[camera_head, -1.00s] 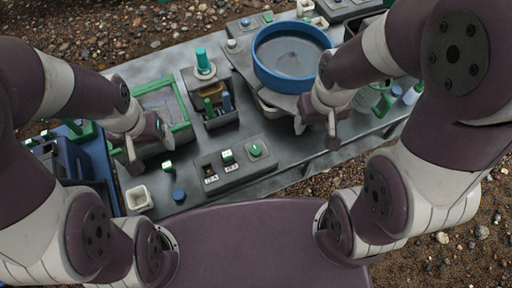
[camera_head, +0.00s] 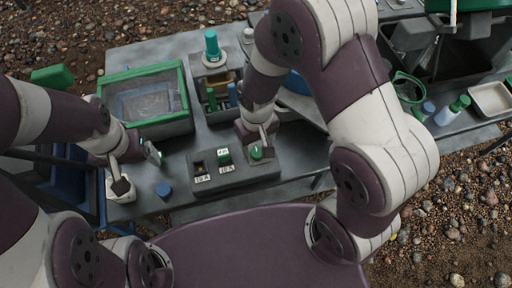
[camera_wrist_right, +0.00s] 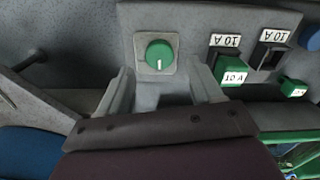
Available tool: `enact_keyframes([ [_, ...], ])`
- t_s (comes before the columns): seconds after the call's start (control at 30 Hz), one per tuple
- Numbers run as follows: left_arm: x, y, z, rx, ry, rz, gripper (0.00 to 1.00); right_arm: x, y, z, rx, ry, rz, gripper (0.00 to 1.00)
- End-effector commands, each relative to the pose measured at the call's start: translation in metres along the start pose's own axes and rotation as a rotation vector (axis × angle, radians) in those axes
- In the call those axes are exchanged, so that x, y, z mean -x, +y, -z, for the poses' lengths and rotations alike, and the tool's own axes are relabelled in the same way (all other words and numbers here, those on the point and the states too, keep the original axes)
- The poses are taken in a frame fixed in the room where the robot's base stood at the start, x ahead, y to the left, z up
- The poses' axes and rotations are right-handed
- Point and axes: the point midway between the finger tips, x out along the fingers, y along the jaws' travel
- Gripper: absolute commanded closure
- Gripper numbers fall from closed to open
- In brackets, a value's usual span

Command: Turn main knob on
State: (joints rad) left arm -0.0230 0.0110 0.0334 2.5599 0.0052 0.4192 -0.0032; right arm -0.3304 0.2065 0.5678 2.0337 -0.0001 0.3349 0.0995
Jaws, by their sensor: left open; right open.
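The round green knob (camera_head: 256,152) sits at the right end of a grey control panel (camera_head: 237,178). In the right wrist view the knob (camera_wrist_right: 159,55) sits on a light square plate, and its white mark points down in the picture. My right gripper (camera_head: 262,142) is at the knob in the head view. In the wrist view the open fingers (camera_wrist_right: 163,84) stand on either side just short of the knob, with nothing between them; I cannot tell whether they touch it. My left gripper (camera_head: 137,170) is open over the left of the table, near a white cup.
Left of the knob are a green fuse (camera_wrist_right: 231,67) and a dark fuse slot (camera_wrist_right: 266,56), both labelled 10 A. A loose green piece (camera_wrist_right: 293,87) lies beyond. A white cup (camera_head: 121,191), blue cap (camera_head: 163,190) and green-rimmed tray (camera_head: 182,88) stand on the table.

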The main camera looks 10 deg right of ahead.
Motion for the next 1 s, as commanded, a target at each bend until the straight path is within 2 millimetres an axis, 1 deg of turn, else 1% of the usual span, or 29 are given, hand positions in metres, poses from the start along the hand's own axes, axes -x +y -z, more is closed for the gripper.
enact_keyframes([
  [0.03,-0.003,0.000,0.000,0.000,0.000,0.000,0.17,-0.012,0.000,-0.001,0.000,-0.004,0.000,0.35],
  [0.1,-0.004,0.000,0.000,0.000,0.000,0.000,0.17,-0.024,0.000,0.000,0.000,-0.002,0.000,0.35],
  [0.2,-0.004,0.000,-0.001,0.000,0.000,0.000,0.17,-0.034,0.000,0.000,0.000,0.000,0.000,0.35],
  [0.3,-0.005,0.000,-0.001,0.000,0.000,0.000,0.17,-0.037,0.000,0.000,0.000,0.001,0.000,0.35],
  [0.5,-0.005,0.000,-0.001,0.000,0.000,0.000,0.17,-0.038,0.000,0.000,0.000,0.001,0.000,0.35],
  [0.53,-0.005,0.000,-0.001,0.000,0.000,0.000,0.17,-0.037,0.000,0.000,0.000,0.002,0.000,0.38],
  [0.57,-0.005,0.000,-0.001,0.000,0.000,0.000,0.17,-0.037,0.000,0.000,0.000,0.002,0.000,0.48],
  [0.6,-0.005,0.000,-0.001,0.000,0.000,0.000,0.17,-0.037,0.000,0.000,0.000,0.001,0.000,0.61],
  [0.7,-0.005,0.000,-0.001,0.000,0.000,0.000,0.17,-0.037,0.000,0.000,0.000,0.001,0.000,0.91],
  [1.0,-0.002,0.000,0.000,0.000,0.000,0.000,0.17,-0.036,0.000,0.000,-0.025,0.001,0.000,0.91],
])
